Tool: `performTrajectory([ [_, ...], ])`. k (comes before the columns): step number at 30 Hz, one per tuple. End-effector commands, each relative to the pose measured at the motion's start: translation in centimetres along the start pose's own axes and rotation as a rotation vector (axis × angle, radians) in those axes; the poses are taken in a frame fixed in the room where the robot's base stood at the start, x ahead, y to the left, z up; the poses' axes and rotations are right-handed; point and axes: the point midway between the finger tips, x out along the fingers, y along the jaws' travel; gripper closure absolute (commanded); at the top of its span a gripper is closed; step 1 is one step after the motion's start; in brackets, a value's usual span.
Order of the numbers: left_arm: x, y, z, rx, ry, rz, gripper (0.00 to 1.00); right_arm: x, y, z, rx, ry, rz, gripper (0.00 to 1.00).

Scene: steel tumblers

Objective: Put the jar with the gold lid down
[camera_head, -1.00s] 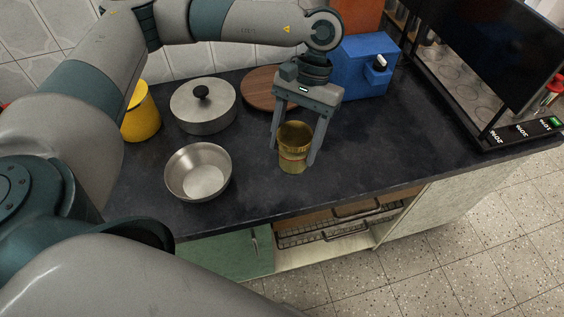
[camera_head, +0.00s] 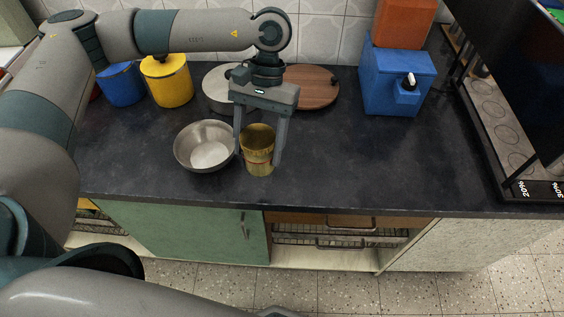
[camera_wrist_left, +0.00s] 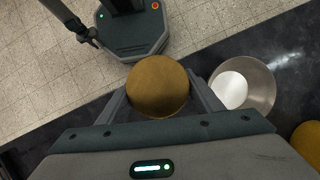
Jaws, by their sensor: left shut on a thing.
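The jar with the gold lid (camera_head: 258,151) is between the two fingers of my left gripper (camera_head: 258,158), which is shut on it. The jar is upright, over the front part of the dark counter. I cannot tell whether its base touches the counter. In the left wrist view the round gold lid (camera_wrist_left: 157,87) fills the space between the fingers of my left gripper (camera_wrist_left: 160,95). My right gripper does not show in these frames.
A steel bowl (camera_head: 207,147) stands just left of the jar. Behind are a lidded pot (camera_head: 218,90), a round wooden board (camera_head: 312,86), a blue dispenser (camera_head: 395,82), and yellow (camera_head: 168,82) and blue (camera_head: 121,84) canisters. The dark counter (camera_head: 345,150) is clear to the right.

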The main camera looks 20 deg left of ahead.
Motion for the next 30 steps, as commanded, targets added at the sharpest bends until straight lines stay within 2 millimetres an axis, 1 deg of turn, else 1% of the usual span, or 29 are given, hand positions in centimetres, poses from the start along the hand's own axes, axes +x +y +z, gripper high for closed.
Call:
performTrajectory([
  [12, -0.1, 0.0, 0.0, 0.000, 0.001, 0.000, 0.75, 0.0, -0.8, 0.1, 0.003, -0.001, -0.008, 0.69],
  [17, 0.0, 0.1, 0.0, -0.006, 0.000, 0.003, 0.75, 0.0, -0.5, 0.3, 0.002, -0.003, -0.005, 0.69],
  [23, 0.4, 1.0, -0.4, -0.087, -0.002, 0.039, 0.75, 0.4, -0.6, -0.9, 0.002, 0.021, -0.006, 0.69],
  [26, 0.7, 2.0, -0.7, -0.177, -0.003, 0.078, 0.75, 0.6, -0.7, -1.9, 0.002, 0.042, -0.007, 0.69],
  [30, 1.1, 3.8, -1.2, -0.357, -0.005, 0.153, 0.75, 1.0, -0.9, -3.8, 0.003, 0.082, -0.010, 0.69],
])
